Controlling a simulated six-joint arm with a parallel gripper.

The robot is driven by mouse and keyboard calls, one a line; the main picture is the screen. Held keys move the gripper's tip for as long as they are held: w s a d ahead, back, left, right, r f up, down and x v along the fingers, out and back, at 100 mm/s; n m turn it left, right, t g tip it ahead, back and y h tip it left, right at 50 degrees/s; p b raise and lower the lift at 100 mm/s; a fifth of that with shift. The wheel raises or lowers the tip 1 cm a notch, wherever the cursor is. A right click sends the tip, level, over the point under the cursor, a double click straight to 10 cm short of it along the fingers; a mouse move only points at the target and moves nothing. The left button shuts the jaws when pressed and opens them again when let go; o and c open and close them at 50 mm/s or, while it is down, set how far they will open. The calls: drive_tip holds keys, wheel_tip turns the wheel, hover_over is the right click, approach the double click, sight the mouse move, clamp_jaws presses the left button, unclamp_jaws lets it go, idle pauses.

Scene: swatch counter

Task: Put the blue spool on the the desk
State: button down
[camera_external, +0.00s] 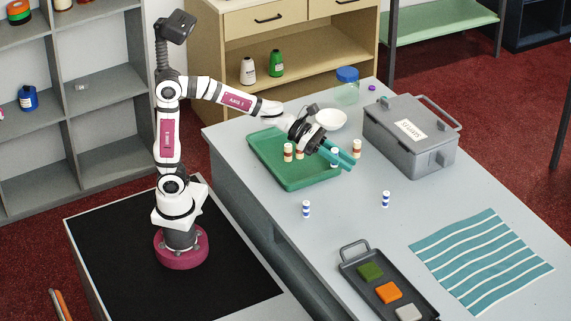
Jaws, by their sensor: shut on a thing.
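My gripper (352,160) is above the right end of the green tray (290,182), its teal fingers shut on a small spool (334,162). The fingers hide most of that spool; what shows looks white and blue. Two blue-and-white spools stand upright on the grey desk (345,215): one (306,209) in front of the tray, the other (385,199) farther right. Two brown-and-white spools, one at the left (288,152) and one beside it (299,153), stand in the tray. Another brown-and-white spool (356,148) stands just beyond my fingers, apparently on the desk.
A grey labelled box (410,137) is at the right. A dark tray with coloured blocks (388,292) and a striped teal cloth (481,262) lie in front. The desk's middle is mostly clear.

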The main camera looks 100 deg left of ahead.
drive_tip(key=w+a+f+n+y, duration=0.2)
drive_tip(key=w+a+f+y, duration=0.1)
drive_tip(key=w+a+f, duration=0.6)
hover_over(384, 182)
drive_tip(key=f, duration=0.7)
drive_tip(key=shift+d+f, duration=0.3)
drive_tip(key=shift+d, duration=0.1)
drive_tip(key=f, duration=0.4)
drive_tip(key=shift+a, duration=0.3)
drive_tip(key=shift+f, duration=0.15)
drive_tip(key=shift+f, duration=0.1)
drive_tip(key=c, duration=0.8)
unclamp_jaws()
drive_tip(key=shift+o, duration=0.2)
